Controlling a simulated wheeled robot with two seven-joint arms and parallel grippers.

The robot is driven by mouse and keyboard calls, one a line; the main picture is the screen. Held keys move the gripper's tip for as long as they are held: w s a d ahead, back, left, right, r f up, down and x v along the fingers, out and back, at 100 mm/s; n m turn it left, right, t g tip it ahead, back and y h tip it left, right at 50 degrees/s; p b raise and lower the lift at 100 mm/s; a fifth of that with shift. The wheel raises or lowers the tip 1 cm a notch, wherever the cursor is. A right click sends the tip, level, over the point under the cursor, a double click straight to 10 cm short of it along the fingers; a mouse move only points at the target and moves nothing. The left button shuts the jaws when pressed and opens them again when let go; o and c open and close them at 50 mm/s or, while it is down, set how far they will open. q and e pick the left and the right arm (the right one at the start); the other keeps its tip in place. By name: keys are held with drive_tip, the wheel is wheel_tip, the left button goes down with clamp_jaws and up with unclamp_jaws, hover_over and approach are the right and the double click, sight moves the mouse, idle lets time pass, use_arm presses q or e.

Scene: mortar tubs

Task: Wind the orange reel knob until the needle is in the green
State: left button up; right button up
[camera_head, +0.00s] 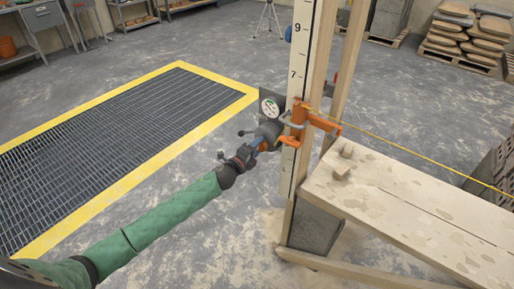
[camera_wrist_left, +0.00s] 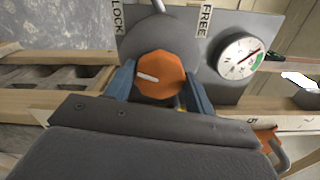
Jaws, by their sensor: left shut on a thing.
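The orange reel knob (camera_wrist_left: 162,75), faceted with a white mark pointing left, sits on a grey round reel (camera_wrist_left: 185,35) in the left wrist view. My left gripper (camera_wrist_left: 160,90) has a blue finger on each side of the knob and is shut on it. The white dial (camera_wrist_left: 238,57) is to the right, with a dark red needle slanting to the upper right and a green band at its right side. The needle's tip lies close to the band's upper end; I cannot tell whether it is inside. The head view shows my left gripper (camera_head: 250,150) at the reel. My right gripper is not in view.
An orange clamp (camera_head: 300,120) holds on the upright numbered staff (camera_head: 300,60). A yellow line (camera_head: 400,147) runs right from it, above a plank bench (camera_head: 410,210). LOCK (camera_wrist_left: 117,18) and FREE (camera_wrist_left: 205,20) labels flank a lever. A yellow-edged floor grate (camera_head: 110,140) is left.

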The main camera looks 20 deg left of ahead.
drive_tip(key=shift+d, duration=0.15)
use_arm(q)
drive_tip(key=o, duration=1)
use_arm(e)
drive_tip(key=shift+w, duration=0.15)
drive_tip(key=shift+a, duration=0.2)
use_arm(q)
drive_tip(key=shift+s+a+f, duration=0.1)
drive_tip(key=shift+s+a, duration=0.1)
drive_tip(key=shift+s, duration=0.35)
drive_tip(key=b+v, duration=0.1)
drive_tip(key=v, duration=0.5)
drive_tip(key=shift+s+b, duration=0.35)
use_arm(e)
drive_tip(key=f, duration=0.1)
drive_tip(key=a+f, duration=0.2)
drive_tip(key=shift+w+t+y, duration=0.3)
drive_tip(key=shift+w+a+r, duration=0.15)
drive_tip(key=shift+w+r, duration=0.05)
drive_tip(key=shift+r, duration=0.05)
